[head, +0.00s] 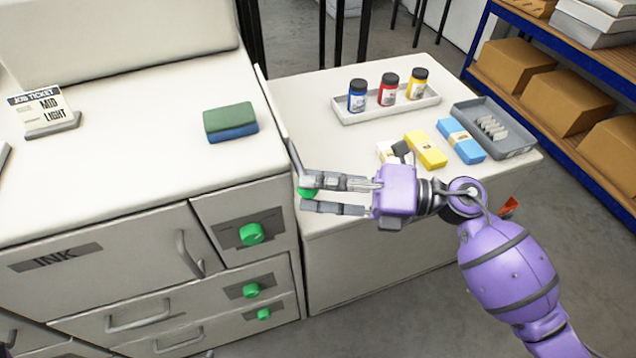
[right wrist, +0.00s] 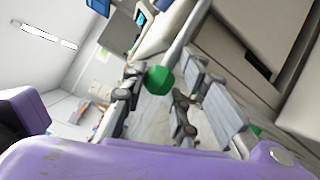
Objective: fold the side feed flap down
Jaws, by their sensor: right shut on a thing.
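The side feed flap (head: 273,108) shows as a thin pale panel, nearly edge-on and standing up along the right side of the large cream machine (head: 140,165). A round green knob (head: 306,192) sits at the flap's near end. My right gripper (head: 308,194) reaches in from the right with its fingers shut on this knob. In the right wrist view the green knob (right wrist: 159,80) shows between the fingertips, with a pale edge running up from it. The gripper hides part of the knob. My left gripper is in neither view.
Right of the machine, a white side table (head: 350,145) holds a tray (head: 385,108) of three bottles, yellow and blue packs, and a grey bin (head: 495,128). A green-and-blue block (head: 230,121) lies on the machine. A blue shelf (head: 560,75) with boxes stands right.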

